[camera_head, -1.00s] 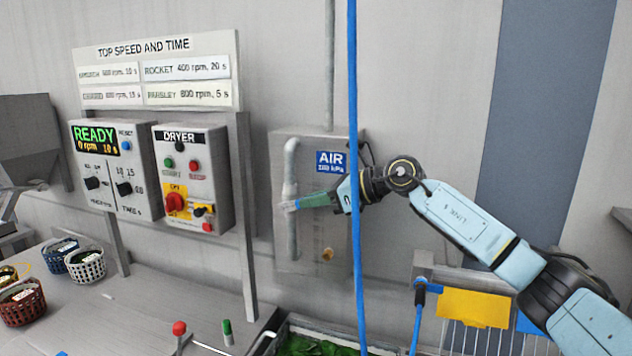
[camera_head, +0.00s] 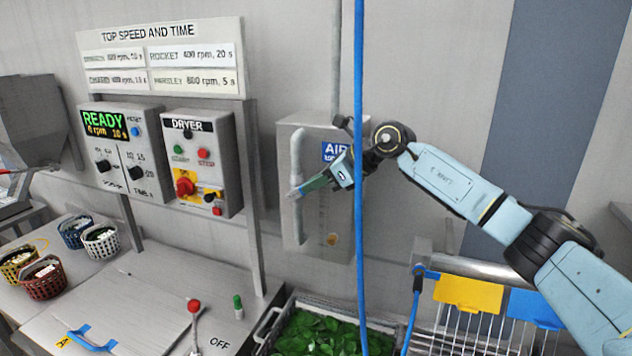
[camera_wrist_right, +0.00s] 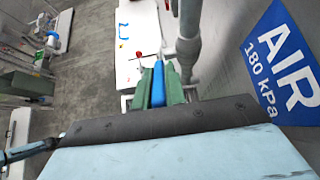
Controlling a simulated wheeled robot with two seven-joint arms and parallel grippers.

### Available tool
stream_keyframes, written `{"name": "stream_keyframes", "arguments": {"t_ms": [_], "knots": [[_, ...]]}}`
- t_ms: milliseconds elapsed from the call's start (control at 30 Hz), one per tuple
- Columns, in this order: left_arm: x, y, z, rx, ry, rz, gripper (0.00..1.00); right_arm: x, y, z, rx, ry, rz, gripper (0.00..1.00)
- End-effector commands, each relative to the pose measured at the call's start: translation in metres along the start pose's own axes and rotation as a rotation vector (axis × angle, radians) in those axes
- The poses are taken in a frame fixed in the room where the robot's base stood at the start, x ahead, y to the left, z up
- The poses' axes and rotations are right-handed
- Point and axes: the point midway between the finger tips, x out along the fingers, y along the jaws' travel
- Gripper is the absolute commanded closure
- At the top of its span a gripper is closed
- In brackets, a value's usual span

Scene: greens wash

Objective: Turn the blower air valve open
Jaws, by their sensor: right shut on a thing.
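The air panel (camera_head: 342,225) is a grey wall plate with a blue AIR sign (camera_head: 335,151), also large in the right wrist view (camera_wrist_right: 283,62). A pale vertical pipe (camera_head: 297,155) runs down its left side. My right gripper (camera_head: 299,191) reaches in from the right, its green fingers tilted down to the left at the pipe. In the right wrist view the fingers are shut on a blue valve handle (camera_wrist_right: 158,85), next to the grey pipe (camera_wrist_right: 188,48). The fingers mostly hide the handle and valve body in the head view. My left gripper is not in view.
A blue hose (camera_head: 359,250) hangs in front of the panel and my right wrist. The dryer box (camera_head: 226,165) and READY control box (camera_head: 120,150) stand to the left. A crate of greens (camera_head: 320,332) is below. Yellow (camera_head: 468,293) and blue tags hang on a rack at right.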

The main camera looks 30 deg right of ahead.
Motion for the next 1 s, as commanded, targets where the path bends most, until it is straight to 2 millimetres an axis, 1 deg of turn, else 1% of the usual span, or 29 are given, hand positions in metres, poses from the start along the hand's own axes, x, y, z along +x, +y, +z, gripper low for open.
{"name": "stream_keyframes", "arguments": {"t_ms": [133,167,300,567,667,767,867,1000], "knots": [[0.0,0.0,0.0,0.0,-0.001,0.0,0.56,0.0,0.0,0.0,0.0,0.0,0.0,1.0],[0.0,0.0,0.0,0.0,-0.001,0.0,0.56,0.0,0.0,0.0,0.0,0.0,0.0,0.83],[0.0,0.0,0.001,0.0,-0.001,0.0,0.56,0.0,0.0,0.0,0.0,0.0,0.0,0.65],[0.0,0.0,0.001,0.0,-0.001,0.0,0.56,0.0,0.0,0.0,0.0,-0.001,0.0,0.65],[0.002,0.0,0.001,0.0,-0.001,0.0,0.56,-0.005,-0.001,0.0,-0.001,-0.002,-0.002,0.65],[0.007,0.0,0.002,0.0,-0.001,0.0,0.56,-0.017,-0.001,-0.001,-0.001,-0.003,-0.003,0.65],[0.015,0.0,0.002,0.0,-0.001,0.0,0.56,-0.037,-0.002,-0.002,-0.001,-0.004,-0.005,0.65],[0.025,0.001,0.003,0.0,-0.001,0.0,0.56,-0.07,-0.001,-0.002,-0.002,-0.002,-0.006,0.65]]}}
